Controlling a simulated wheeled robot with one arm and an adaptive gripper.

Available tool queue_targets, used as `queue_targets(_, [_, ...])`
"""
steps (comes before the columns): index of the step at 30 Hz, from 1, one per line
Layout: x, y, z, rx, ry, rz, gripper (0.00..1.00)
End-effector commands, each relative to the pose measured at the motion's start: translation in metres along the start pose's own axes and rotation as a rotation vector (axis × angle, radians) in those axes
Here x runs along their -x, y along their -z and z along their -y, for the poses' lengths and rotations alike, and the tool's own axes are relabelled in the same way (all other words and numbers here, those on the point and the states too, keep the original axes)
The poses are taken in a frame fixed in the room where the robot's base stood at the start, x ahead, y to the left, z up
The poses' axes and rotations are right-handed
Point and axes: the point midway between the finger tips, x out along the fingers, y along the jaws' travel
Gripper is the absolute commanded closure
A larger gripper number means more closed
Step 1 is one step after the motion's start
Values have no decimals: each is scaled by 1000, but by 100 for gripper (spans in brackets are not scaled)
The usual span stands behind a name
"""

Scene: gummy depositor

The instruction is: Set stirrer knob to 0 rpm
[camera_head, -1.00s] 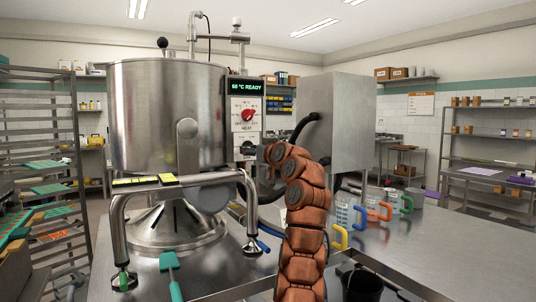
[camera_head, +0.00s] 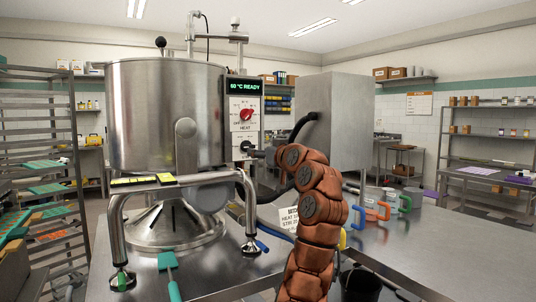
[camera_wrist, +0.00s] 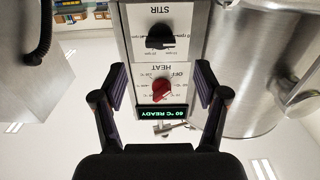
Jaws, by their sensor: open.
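The black stirrer knob (camera_wrist: 161,37) sits under the STIR label on the control panel (camera_wrist: 194,50), inverted in the wrist view. Its exact setting is too small to read. In the head view, the knob (camera_head: 246,146) is low on the panel, below the red HEAT knob (camera_head: 246,114). My gripper (camera_wrist: 160,80) is open and empty, facing the panel. In the wrist view its fingers appear on either side of the red HEAT knob, with the stirrer knob beyond the fingertips.
The steel kettle (camera_head: 150,115) stands left of the panel, with a tubular frame (camera_head: 190,181) in front. A green display (camera_head: 245,87) reads 60 °C READY. A printed card (camera_head: 288,218) and several coloured-handled jugs (camera_head: 378,211) are on the steel table (camera_head: 420,246).

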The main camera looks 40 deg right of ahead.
Motion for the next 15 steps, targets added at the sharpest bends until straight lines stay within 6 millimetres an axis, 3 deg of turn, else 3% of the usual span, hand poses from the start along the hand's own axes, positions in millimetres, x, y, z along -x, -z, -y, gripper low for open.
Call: queue_targets(15, [28, -1, 0, 0, 2, 2, 27])
